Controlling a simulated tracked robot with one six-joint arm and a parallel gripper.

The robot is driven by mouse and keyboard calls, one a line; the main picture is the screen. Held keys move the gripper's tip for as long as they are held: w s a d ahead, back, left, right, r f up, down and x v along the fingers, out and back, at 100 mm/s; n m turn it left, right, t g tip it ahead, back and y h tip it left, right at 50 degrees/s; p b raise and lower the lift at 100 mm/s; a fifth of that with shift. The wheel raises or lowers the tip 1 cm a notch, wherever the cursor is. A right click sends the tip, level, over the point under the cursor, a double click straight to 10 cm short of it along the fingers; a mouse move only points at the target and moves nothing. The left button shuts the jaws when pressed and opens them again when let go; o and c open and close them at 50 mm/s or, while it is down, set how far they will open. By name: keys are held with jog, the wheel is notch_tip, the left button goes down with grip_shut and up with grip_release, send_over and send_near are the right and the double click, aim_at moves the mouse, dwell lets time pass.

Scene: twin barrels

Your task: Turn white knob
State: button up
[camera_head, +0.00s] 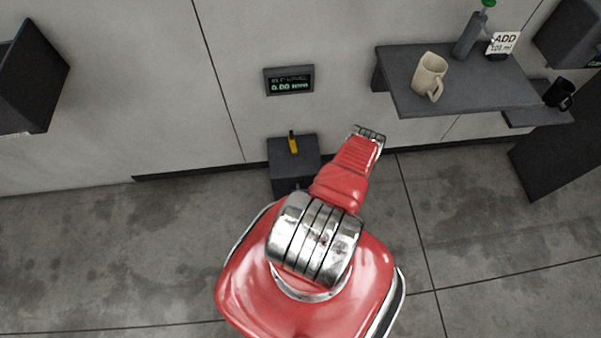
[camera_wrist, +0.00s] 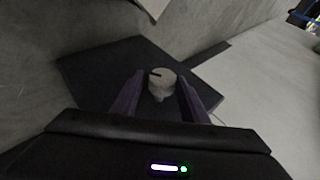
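The white knob (camera_wrist: 162,84) shows in the wrist view, a short round pale cap with a dark mark on its top. It stands out from a dark flat panel (camera_wrist: 100,65). My gripper (camera_wrist: 161,78) is open, with one dark finger on each side of the knob. A narrow gap seems to show between the knob and each finger, so I see no firm grip. In the head view my red arm blocks part of the scene, and I cannot make out the knob or the fingers there.
In the head view, a dark box with a yellow lever (camera_head: 292,143) stands by the wall below a small green-lit display (camera_head: 289,81). A grey shelf (camera_head: 470,97) at right holds a beige mug (camera_head: 430,75) and a dark bottle (camera_head: 469,36). The concrete floor at left is clear.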

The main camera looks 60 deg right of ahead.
jog(key=o, duration=0.3)
jog(key=shift+a, duration=0.1)
jog(key=shift+r, duration=0.1)
jog(key=v, duration=1.3)
jog(key=shift+s+r, duration=0.1)
jog(key=shift+s, duration=0.2)
